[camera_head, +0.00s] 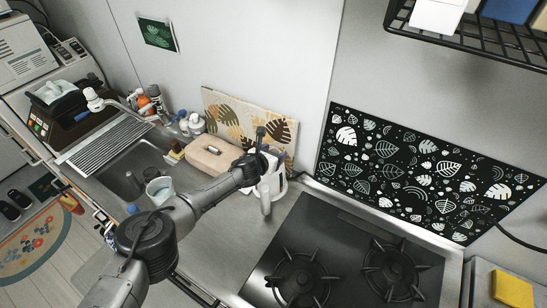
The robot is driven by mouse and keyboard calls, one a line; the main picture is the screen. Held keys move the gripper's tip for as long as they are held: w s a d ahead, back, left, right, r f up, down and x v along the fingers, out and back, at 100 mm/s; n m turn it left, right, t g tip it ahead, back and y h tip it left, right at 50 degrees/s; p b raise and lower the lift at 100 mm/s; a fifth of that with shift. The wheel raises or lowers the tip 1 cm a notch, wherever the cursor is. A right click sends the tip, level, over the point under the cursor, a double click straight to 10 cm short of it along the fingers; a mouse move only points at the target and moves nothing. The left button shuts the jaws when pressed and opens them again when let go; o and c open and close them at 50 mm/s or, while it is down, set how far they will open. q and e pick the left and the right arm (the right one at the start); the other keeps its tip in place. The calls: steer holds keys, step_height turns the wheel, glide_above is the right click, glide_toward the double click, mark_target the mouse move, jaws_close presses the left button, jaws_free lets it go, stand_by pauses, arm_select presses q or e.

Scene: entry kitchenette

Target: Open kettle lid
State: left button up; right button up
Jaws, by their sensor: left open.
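A white kettle (278,180) stands on the steel counter, against the wall and just left of the stove. My left arm reaches in from the lower left, and my left gripper (262,152) is at the top of the kettle. The gripper is open, with one dark finger pointing up. It covers much of the kettle's top, so I cannot tell whether the lid is open or shut, or whether a finger touches it. My right gripper is not in view.
A black gas stove (335,262) lies right of the kettle. A beige box (212,155) and a leaf-patterned board (240,122) are close on its left. The sink (135,172) holds a cup (160,190). A wire shelf (480,38) hangs at upper right.

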arm_select(q)
steer(key=shift+w, duration=0.15)
steer(key=shift+c, duration=0.3)
jaws_close()
stand_by(0.4)
